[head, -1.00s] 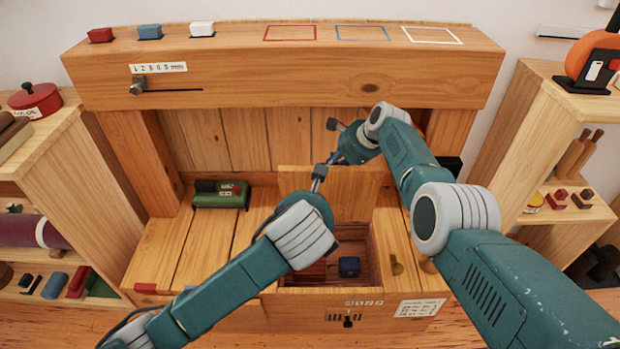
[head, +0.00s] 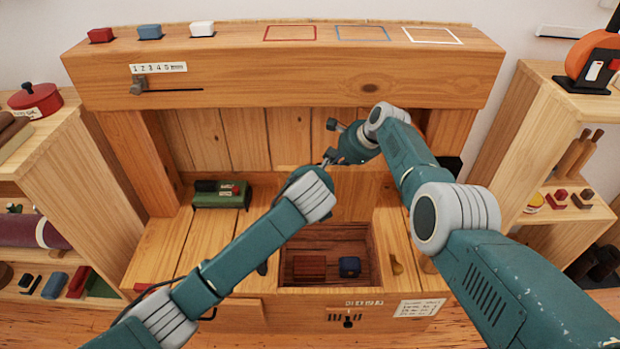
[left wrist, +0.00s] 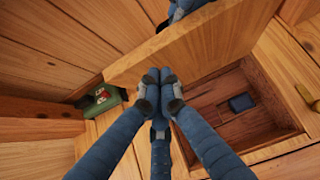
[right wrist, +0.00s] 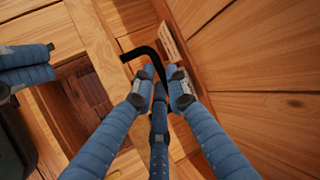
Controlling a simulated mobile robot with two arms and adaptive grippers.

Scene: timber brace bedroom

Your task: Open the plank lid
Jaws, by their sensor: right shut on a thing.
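The plank lid (head: 355,206) stands raised behind the open compartment (head: 325,286) in the bench. In the left wrist view the lid (left wrist: 205,45) crosses above the compartment. My left gripper (head: 328,160) is at the lid's upper edge. Its fingertips (left wrist: 160,82) are together with nothing seen between them; whether they touch the lid is unclear. My right gripper (head: 338,140) is close by, above the bench. In the right wrist view it is shut on a black bent hook (right wrist: 143,53). The compartment holds a reddish-brown block (head: 309,268) and a dark blue block (head: 349,267).
A green box-shaped thing (head: 220,194) sits on the bench left of the compartment. An overhead beam (head: 290,82) spans above the bench, with small blocks on top. Shelves stand at the left (head: 85,170) and right (head: 510,150).

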